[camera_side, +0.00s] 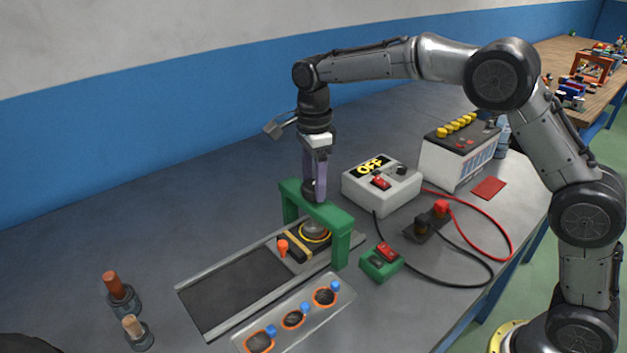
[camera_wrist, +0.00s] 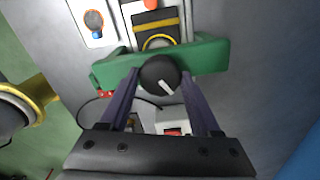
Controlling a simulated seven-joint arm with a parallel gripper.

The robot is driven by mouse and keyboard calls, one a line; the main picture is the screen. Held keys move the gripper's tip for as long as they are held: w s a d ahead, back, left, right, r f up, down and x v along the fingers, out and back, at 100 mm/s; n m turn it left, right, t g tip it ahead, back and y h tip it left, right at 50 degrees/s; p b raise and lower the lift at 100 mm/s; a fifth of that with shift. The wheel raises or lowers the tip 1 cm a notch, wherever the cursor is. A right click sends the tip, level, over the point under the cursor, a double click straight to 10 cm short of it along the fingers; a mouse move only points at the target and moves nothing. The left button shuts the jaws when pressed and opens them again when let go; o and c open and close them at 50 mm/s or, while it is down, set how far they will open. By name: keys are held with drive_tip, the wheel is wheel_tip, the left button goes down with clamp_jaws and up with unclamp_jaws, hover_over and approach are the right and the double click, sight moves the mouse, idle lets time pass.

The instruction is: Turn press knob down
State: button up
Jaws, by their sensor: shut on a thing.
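The press is a green frame (camera_side: 340,219) bridging a grey rail on the table. Its knob is a round black dial with a white pointer mark, and it shows clearly in the wrist view (camera_wrist: 160,75). My gripper (camera_side: 315,190) points straight down over the top of the green frame. Its two purple fingers are shut on the knob, one on each side, as the wrist view (camera_wrist: 160,85) shows. In the side view the fingers partly hide the knob. Below the frame, a silver round part with a yellow ring (camera_side: 316,231) sits on the rail.
A white box reading OFF with a red switch (camera_side: 381,186) stands behind right, near a battery (camera_side: 458,152). A green switch box (camera_side: 381,262) and cables lie right. A tray with orange rings (camera_side: 295,318) is in front. Two small posts (camera_side: 122,294) stand at left.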

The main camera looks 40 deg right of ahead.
sight(313, 184)
drive_tip(key=shift+r, duration=0.15)
drive_tip(key=o, duration=1.4)
drive_tip(key=shift+r, duration=6.85)
